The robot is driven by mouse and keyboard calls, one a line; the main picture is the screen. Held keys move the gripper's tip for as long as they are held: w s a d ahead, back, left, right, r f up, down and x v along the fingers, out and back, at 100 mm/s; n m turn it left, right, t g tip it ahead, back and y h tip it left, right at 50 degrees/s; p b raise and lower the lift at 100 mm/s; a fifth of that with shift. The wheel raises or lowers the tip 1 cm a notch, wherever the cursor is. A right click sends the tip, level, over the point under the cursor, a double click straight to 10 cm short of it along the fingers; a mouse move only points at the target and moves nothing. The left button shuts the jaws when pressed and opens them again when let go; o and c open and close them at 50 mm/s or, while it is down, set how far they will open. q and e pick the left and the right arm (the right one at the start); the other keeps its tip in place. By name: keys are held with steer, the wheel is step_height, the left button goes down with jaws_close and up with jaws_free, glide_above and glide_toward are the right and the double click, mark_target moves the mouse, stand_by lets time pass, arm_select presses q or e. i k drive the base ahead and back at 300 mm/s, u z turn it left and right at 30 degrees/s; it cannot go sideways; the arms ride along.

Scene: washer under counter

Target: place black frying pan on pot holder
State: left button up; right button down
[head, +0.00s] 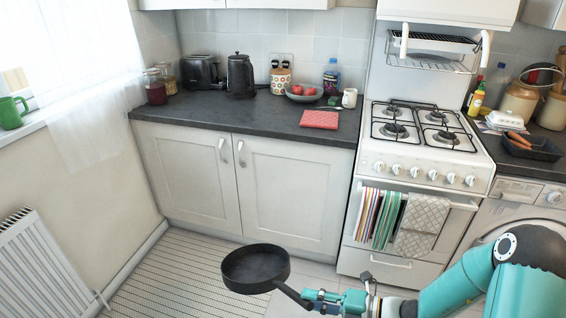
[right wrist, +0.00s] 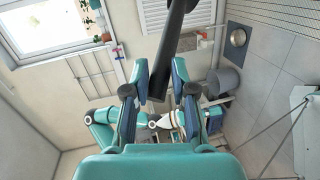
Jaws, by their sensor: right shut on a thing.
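The black frying pan (head: 256,270) is held in the air in front of the lower cabinets. My right gripper (head: 318,300) is shut on its handle, and the pan's bowl points away to the left. In the right wrist view, the dark pan handle (right wrist: 172,55) runs between the two fingers of my right gripper (right wrist: 165,85). The red pot holder (head: 320,119) lies flat near the front edge of the dark counter, higher and farther back than the pan, with nothing on it. My left gripper does not show.
The counter (head: 215,112) holds a toaster (head: 201,72), a black kettle (head: 240,76), a fruit bowl (head: 304,93) and a white mug (head: 349,98) near the pot holder. The stove (head: 425,150) stands to the right. Counter left of the pot holder is clear.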

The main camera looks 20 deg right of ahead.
mark_target(324, 126)
steer(key=z, duration=0.05)
steer(key=i, duration=0.7)
steer(key=z, duration=0.65)
steer(key=i, duration=0.35)
steer(key=z, duration=0.4)
